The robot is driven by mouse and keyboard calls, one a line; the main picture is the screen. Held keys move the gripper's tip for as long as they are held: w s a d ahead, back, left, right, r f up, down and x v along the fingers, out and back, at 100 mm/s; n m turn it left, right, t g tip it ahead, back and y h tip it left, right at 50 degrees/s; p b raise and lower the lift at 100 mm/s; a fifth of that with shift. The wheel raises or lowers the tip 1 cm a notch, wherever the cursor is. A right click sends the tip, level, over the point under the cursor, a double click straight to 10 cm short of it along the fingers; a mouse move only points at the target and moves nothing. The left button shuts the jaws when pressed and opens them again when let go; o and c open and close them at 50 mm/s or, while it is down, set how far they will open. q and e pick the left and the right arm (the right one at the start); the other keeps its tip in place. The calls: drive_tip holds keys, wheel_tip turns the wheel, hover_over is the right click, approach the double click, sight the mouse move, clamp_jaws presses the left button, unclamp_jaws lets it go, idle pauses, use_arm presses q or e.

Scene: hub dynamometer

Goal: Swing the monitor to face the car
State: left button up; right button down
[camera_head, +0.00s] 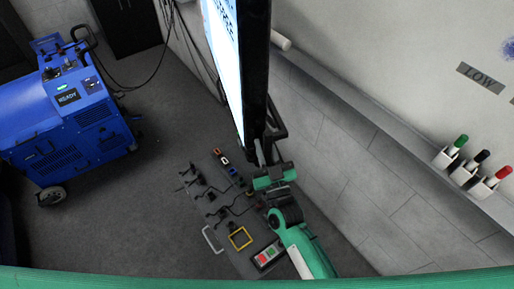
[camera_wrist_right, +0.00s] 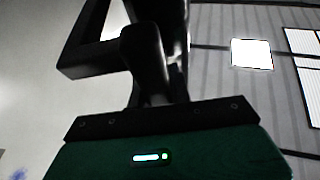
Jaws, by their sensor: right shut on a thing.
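The monitor (camera_head: 256,70) stands upright in the head view, seen nearly edge-on. Its bright screen (camera_head: 223,45) faces left, and its dark back is toward the wall on the right. A black handle (camera_head: 279,122) sticks out at its lower edge; a black bracket-like frame (camera_wrist_right: 88,45) shows in the wrist view. My right gripper (camera_head: 262,158), green and black on a green arm, is at the monitor's lower edge, shut on the handle. The exact grip is partly hidden by the fingers. My left gripper is not in view. No car shows.
A blue wheeled machine (camera_head: 65,125) labelled READY stands on the left, with cables running behind it. A grey panel (camera_head: 225,205) with several small tools and fittings lies below the monitor. The right wall has a ledge with several markers (camera_head: 466,172). Grey floor is clear between machine and panel.

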drive_tip(key=w+d+n+g+y+b, duration=0.2)
drive_tip(key=w+d+y+b, duration=0.2)
drive_tip(key=d, duration=1)
drive_tip(key=shift+w, duration=0.3)
drive_tip(key=c, duration=1.3)
unclamp_jaws()
drive_tip(key=shift+b+v, duration=2.7)
drive_tip(key=shift+v, duration=4.25)
